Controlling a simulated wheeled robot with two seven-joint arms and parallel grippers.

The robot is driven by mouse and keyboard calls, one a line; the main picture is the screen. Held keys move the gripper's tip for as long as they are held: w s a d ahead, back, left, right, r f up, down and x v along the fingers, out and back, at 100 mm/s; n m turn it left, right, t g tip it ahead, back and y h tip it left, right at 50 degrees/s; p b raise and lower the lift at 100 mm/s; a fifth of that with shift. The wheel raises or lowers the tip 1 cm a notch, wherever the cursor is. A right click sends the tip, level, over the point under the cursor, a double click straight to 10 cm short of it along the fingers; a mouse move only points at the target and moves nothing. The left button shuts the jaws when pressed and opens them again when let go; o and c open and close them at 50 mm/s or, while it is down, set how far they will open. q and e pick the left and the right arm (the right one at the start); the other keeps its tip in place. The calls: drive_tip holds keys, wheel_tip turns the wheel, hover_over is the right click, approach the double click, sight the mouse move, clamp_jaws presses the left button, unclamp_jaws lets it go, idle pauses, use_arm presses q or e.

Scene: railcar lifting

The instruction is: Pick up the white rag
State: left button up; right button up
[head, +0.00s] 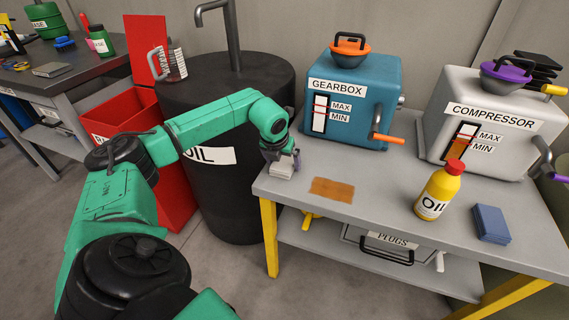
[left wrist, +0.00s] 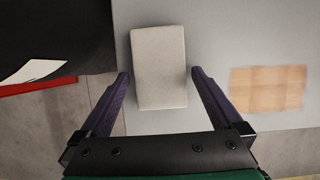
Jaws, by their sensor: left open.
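The white rag (head: 283,169) is a small pale block-like folded cloth near the left front corner of the grey table (head: 390,222). It also shows in the left wrist view (left wrist: 159,66), lying on the table top. My left gripper (head: 283,158) is over the rag, coming from above and behind it. In the left wrist view its two purple fingers (left wrist: 160,75) are open, one on each side of the rag, with a gap on both sides. The left gripper partly covers the rag in the head view. My right gripper does not show.
A brown patch (head: 332,189) lies right of the rag. A yellow oil bottle (head: 439,190) and folded blue cloth (head: 491,222) are farther right. The gearbox (head: 352,100) and compressor (head: 489,123) stand behind. A black oil drum (head: 226,200) and red bin (head: 170,190) stand left.

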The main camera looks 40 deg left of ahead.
sight(283, 163)
use_arm(q)
drive_tip(key=shift+w+f, duration=0.15)
drive_tip(key=shift+f, duration=0.1)
drive_tip(key=c, duration=1.2)
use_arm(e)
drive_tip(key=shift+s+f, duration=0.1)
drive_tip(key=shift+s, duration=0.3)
use_arm(q)
drive_tip(key=shift+r, duration=0.1)
wheel_tip(283, 163, up, 20)
drive_tip(key=p, duration=0.2)
drive_tip(key=shift+p, duration=0.3)
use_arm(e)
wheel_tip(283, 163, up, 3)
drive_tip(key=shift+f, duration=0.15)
